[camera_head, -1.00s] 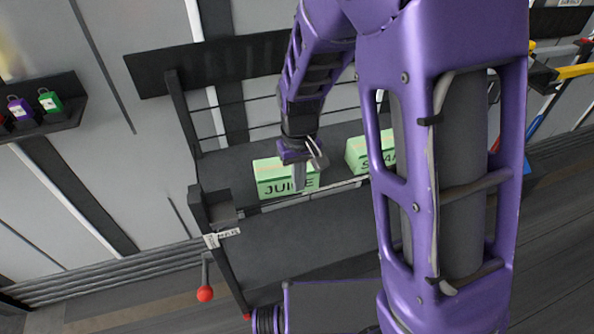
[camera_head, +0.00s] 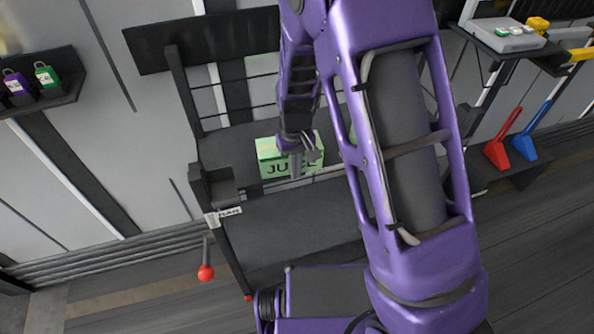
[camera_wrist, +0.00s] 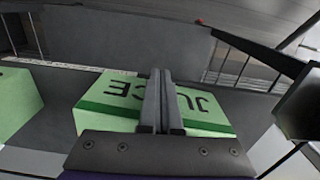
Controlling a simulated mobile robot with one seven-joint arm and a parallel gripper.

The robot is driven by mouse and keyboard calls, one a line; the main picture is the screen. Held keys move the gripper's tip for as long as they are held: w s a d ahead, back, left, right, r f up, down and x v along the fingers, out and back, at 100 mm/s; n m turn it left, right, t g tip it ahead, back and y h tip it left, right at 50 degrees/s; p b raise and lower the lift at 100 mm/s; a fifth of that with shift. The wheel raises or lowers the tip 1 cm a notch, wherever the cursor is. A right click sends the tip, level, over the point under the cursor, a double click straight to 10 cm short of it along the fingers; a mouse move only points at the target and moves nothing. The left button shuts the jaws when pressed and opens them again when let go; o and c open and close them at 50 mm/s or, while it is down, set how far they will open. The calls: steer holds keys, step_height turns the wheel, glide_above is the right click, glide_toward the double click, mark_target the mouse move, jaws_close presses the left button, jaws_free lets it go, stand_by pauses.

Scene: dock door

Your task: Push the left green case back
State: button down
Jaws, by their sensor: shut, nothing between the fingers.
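The left green case (camera_head: 268,165), labelled JUICE, sits on a dark shelf (camera_head: 225,150). My gripper (camera_head: 296,174) is in front of it in the head view and hides part of its label. In the wrist view the same case (camera_wrist: 110,102) lies behind my shut fingers (camera_wrist: 160,75), its lettering upside down. The fingers are empty. I cannot tell whether they touch the case. A second green case (camera_wrist: 18,105) stands apart from it at the left of the wrist view. My arm hides most of it in the head view.
Thin rails run behind the shelf. A dark box (camera_head: 220,182) stands at the shelf's left end. A red-knobbed lever (camera_head: 206,272) hangs below left. Padlocks (camera_head: 47,75) sit on a wall ledge. Red (camera_head: 497,152) and blue (camera_head: 525,143) scoops are at the right.

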steer(key=shift+w, duration=0.1)
steer(key=w+a, duration=0.1)
steer(key=w, duration=0.3)
steer(key=w+a, duration=0.2)
steer(key=w, duration=0.2)
steer(key=w+a, duration=0.1)
steer(key=w, duration=0.3)
steer(key=shift+w+a+p, duration=0.2)
steer(key=shift+p, duration=0.1)
steer(key=shift+s, duration=0.15)
